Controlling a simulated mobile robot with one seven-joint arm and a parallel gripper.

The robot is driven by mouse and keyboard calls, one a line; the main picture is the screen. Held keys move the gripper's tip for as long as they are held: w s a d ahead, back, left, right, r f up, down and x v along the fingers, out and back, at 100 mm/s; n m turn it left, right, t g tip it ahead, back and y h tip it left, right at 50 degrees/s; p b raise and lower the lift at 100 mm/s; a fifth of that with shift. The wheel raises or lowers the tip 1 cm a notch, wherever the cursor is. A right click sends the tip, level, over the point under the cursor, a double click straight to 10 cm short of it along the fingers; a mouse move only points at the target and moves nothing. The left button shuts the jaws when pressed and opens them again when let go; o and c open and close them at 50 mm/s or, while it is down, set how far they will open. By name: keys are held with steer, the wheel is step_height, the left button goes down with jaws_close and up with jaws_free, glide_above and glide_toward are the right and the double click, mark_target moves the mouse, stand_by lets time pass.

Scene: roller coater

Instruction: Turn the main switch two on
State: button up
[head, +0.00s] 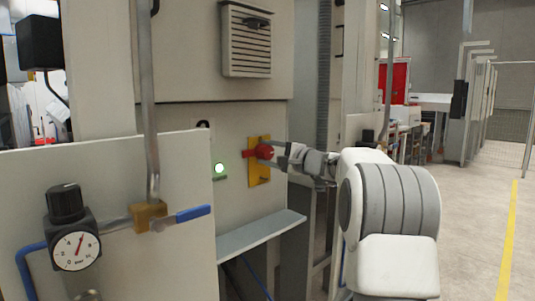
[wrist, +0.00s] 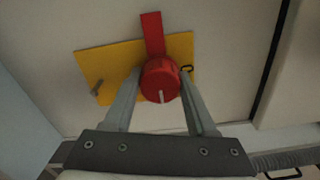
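A red rotary switch knob (head: 264,151) sits on a yellow plate (head: 253,175) on the beige machine panel. In the wrist view the knob (wrist: 160,80) has a white mark pointing toward the bottom of the picture, and a red bar (wrist: 152,33) sticks out from it toward the top. The yellow plate (wrist: 112,62) also shows there. My gripper (head: 277,154) reaches it from the right. In the wrist view its two fingers (wrist: 161,84) lie on either side of the knob and appear to touch it. No label is readable on the switch.
A grey ledge (head: 262,236) juts out below. A pressure gauge (head: 75,250), a blue-handled valve (head: 192,213) and a vertical pipe (head: 148,100) stand in front on the left. Open floor (head: 475,240) lies at right.

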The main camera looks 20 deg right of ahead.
steer(key=o, duration=0.4)
steer(key=v, duration=1.7)
steer(key=shift+s+p, duration=0.2)
steer(key=shift+p, duration=0.1)
steer(key=shift+d, duration=0.1)
